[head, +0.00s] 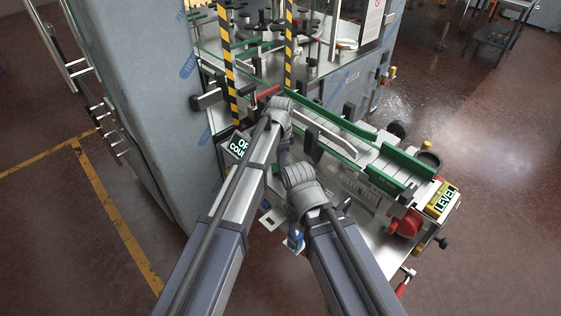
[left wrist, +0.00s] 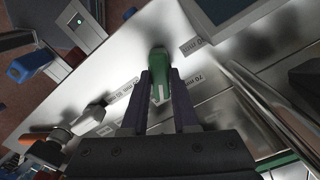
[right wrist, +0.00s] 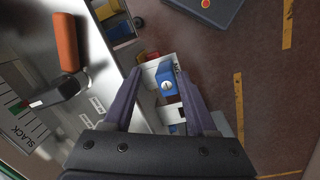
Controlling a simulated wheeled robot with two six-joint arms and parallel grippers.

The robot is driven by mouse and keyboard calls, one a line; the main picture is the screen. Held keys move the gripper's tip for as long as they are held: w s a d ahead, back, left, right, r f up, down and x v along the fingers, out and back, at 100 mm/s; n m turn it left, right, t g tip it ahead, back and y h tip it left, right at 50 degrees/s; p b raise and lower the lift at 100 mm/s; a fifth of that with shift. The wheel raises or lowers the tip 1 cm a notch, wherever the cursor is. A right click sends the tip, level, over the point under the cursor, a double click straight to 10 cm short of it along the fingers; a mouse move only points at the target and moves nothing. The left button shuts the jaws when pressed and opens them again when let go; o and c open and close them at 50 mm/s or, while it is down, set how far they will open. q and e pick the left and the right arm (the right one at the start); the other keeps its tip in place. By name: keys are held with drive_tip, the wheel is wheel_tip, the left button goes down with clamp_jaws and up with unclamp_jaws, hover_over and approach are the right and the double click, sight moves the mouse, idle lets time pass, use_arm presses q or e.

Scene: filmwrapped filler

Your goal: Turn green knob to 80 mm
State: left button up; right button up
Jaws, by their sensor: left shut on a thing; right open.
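The green knob (left wrist: 158,62) shows in the left wrist view, between the two fingers of my left gripper (left wrist: 160,88), which is shut on it. I cannot tell exactly which mark the knob points to. In the head view my left gripper (head: 283,155) hides the knob. My right gripper (right wrist: 162,98) is open, with a blue part (right wrist: 166,78) on a white plate visible beyond its fingers.
An orange handle (right wrist: 67,42) and a SLACK scale (right wrist: 20,110) are beside my right gripper. In the head view, green guide rails (head: 345,138), a red knob (head: 408,223) and a yellow LEVEL box (head: 442,198) are on the right. A grey cabinet (head: 140,80) stands left. Open floor is right.

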use_arm(q)
drive_tip(key=shift+n, duration=0.3)
clamp_jaws()
drive_tip(key=n, duration=0.5)
drive_tip(key=shift+n, duration=0.3)
drive_tip(key=n, duration=1.1)
drive_tip(key=shift+n, duration=0.4)
drive_tip(key=n, duration=0.5)
drive_tip(key=shift+n, duration=0.3)
drive_tip(key=o, duration=0.9)
unclamp_jaws()
